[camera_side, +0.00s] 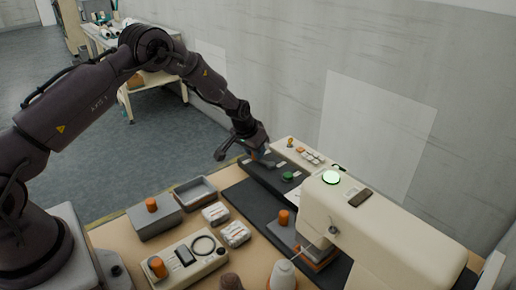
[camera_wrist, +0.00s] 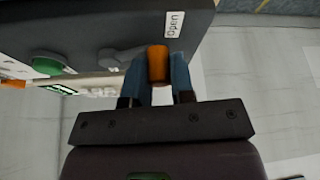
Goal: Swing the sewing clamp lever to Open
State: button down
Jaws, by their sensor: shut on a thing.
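The clamp lever shows in the wrist view as a grey arm (camera_wrist: 120,56) ending in an orange knob (camera_wrist: 157,62). My gripper (camera_wrist: 158,72) is shut on that knob, one blue finger on each side. A white label reading "Open" (camera_wrist: 173,24) is on the dark panel (camera_wrist: 95,18), close beside the knob. In the side view my gripper (camera_side: 255,155) is at the far end of the dark panel (camera_side: 262,176), and it hides most of the lever there.
A green button (camera_side: 288,176) is on the same panel. The cream sewing machine (camera_side: 385,225) stands at the right. A grey box with an orange knob (camera_side: 152,204), a grey tray (camera_side: 195,191), white packs (camera_side: 235,234) and a control box (camera_side: 186,259) occupy the front of the table.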

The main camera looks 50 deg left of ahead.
jog(key=shift+s+d+n+y, duration=0.2)
jog(key=shift+s+n+y, duration=0.2)
jog(key=shift+n, duration=0.7)
jog(key=shift+s, duration=0.1)
jog(key=c, duration=1)
grip_release()
jog(key=v, duration=1.3)
